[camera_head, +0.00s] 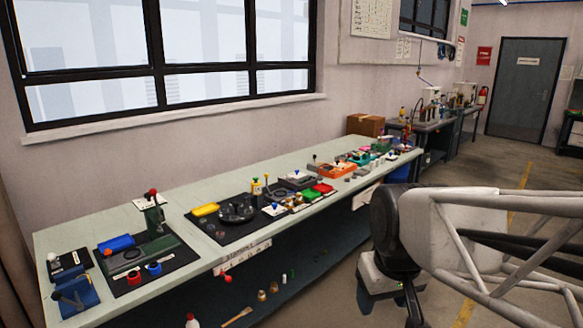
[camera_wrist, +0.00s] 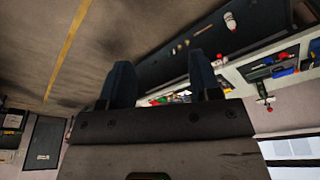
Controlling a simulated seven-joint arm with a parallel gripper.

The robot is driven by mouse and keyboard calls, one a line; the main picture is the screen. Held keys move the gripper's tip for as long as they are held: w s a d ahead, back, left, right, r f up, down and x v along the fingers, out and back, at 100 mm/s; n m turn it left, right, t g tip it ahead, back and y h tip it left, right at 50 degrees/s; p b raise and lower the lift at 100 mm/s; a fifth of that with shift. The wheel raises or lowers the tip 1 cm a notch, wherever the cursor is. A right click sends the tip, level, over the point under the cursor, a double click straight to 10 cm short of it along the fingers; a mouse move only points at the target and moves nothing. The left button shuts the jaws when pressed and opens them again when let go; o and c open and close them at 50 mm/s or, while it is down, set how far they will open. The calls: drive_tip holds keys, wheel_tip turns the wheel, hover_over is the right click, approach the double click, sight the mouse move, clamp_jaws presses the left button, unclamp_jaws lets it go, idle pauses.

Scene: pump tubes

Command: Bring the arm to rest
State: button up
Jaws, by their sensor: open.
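My gripper (camera_wrist: 160,62) shows in the wrist view as two dark fingers standing well apart, with nothing between them. The wrist picture is upside down, and the gripper is in free air off the front of the long workbench. My arm (camera_head: 393,225), with a dark joint and pale links, fills the lower right of the head view, over the floor. I cannot make out the fingers there. The pale green workbench (camera_head: 75,238) runs along the window wall and is clear of the arm; it also shows in the wrist view (camera_wrist: 232,78).
A lower shelf holds small bottles. A cardboard box (camera_head: 365,125) stands by the far end. The floor (camera_head: 480,172) is open towards the door.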

drive_tip(key=s+d+f+m, duration=0.2)
drive_tip(key=s+d+f, duration=0.1)
drive_tip(key=s, duration=0.4)
drive_tip(key=shift+d, duration=0.2)
